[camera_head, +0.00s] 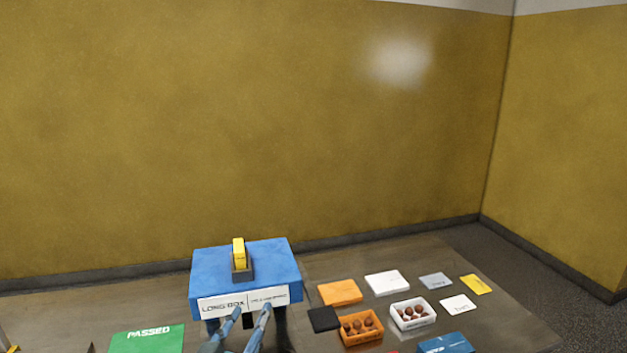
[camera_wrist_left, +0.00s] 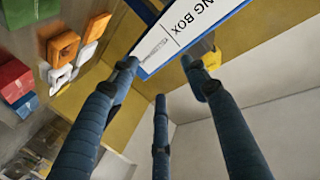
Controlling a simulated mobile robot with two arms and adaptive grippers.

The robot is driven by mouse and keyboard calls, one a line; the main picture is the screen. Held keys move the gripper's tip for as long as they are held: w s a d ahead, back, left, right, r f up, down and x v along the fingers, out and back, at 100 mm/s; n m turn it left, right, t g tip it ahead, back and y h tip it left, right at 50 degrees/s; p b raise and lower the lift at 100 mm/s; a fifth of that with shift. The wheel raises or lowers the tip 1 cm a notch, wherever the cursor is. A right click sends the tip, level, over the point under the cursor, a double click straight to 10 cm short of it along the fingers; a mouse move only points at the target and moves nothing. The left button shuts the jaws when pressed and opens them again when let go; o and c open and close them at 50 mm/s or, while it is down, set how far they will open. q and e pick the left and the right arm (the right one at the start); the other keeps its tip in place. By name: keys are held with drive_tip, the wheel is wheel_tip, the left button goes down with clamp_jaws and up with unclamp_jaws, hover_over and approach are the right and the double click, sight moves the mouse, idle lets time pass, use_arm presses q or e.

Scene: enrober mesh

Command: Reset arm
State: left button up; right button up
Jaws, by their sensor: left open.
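My left gripper (camera_head: 250,318) is at the bottom middle of the head view, in front of a blue stand labelled "LONG BOX" (camera_head: 212,256). Its blue fingers are spread and nothing shows between them. A small yellow block (camera_head: 239,250) stands upright in a dark holder (camera_head: 243,275) on top of the stand. In the left wrist view, the open fingers of my left gripper (camera_wrist_left: 160,80) reach up toward the stand's white label (camera_wrist_left: 190,35). Whether they touch the stand, I cannot tell. My right gripper is not in view.
Right of the stand lie an orange box of brown balls (camera_head: 360,341), a white box of brown balls (camera_head: 412,327), an orange lid (camera_head: 340,293), a white lid (camera_head: 387,283) and a black square (camera_head: 323,319). A green "PASSED" mat (camera_head: 147,343) lies left. Bare table (camera_head: 510,322) shows at right.

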use_arm(q)
drive_tip(key=s+a+f+g, duration=0.2)
drive_tip(key=s+f, duration=0.2)
drive_tip(key=f, duration=0.1)
drive_tip(key=s+a+f+n+g+y, duration=0.1)
drive_tip(key=s+a+f+g, duration=0.1)
drive_tip(key=s+f, duration=0.2)
drive_tip(key=s+a+f+n+g, duration=0.1)
drive_tip(key=s+a+f+g, duration=0.1)
drive_tip(key=f, duration=0.4)
drive_tip(key=shift+s+f+y, duration=0.2)
drive_tip(key=shift+s+y, duration=0.2)
drive_tip(key=shift+s, duration=0.5)
drive_tip(key=s+a+f+g, duration=0.1)
drive_tip(key=s+f+g, duration=0.35)
drive_tip(key=s, duration=0.55)
drive_tip(key=s+a+f+g, duration=0.25)
drive_tip(key=s+f, duration=0.25)
drive_tip(key=s, duration=0.4)
wheel_tip(320, 180, down, 28)
drive_tip(key=s+d+g+b, duration=0.1)
drive_tip(key=s+b, duration=0.1)
drive_tip(key=s+a+f+g, duration=0.1)
drive_tip(key=s+a+f, duration=0.2)
drive_tip(key=s+f, duration=1.4)
drive_tip(key=shift+s+b, duration=0.15)
drive_tip(key=shift+b, duration=0.25)
